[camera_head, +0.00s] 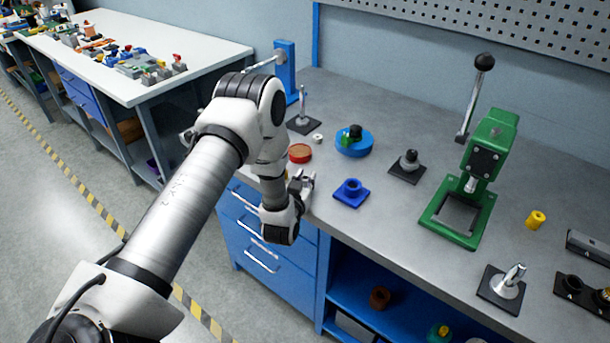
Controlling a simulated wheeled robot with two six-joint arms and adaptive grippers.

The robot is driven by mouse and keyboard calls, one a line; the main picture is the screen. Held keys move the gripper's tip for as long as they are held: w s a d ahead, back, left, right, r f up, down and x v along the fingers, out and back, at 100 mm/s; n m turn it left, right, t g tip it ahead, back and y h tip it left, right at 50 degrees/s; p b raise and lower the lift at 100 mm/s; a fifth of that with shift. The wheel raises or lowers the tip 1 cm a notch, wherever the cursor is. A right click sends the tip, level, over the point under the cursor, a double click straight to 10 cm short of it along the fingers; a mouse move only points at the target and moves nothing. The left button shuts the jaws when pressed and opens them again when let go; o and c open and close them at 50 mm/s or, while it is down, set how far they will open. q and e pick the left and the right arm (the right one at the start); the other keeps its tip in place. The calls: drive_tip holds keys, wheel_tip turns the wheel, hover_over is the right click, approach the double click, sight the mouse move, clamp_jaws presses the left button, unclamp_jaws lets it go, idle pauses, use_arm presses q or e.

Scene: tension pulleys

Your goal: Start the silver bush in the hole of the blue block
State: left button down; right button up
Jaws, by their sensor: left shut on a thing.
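The blue block (351,193) sits on the bench near its front edge, with a round raised collar and a dark hole facing up. My left gripper (306,182) is at the bench's front edge, just left of the blue block and apart from it. It is shut on a small piece, which I take to be the silver bush; the fingers hide most of it, so its tilt cannot be told. Nothing shows in the hole of the blue block. My right gripper is not in view.
A red round dish (300,153), a small pale ring (318,138) and a blue round tray (354,143) lie behind the gripper. A dark plate with a grey knob (408,166) and a green press (470,190) stand to the right, with a yellow bush (536,220) beyond.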

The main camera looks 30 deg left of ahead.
use_arm(q)
drive_tip(key=shift+f, duration=0.2)
drive_tip(key=c, duration=1)
unclamp_jaws()
drive_tip(key=shift+r, duration=0.1)
drive_tip(key=b+v, duration=0.3)
drive_tip(key=v, duration=0.4)
drive_tip(key=shift+s+d, duration=0.1)
drive_tip(key=shift+d, duration=0.1)
drive_tip(key=shift+s, duration=0.3)
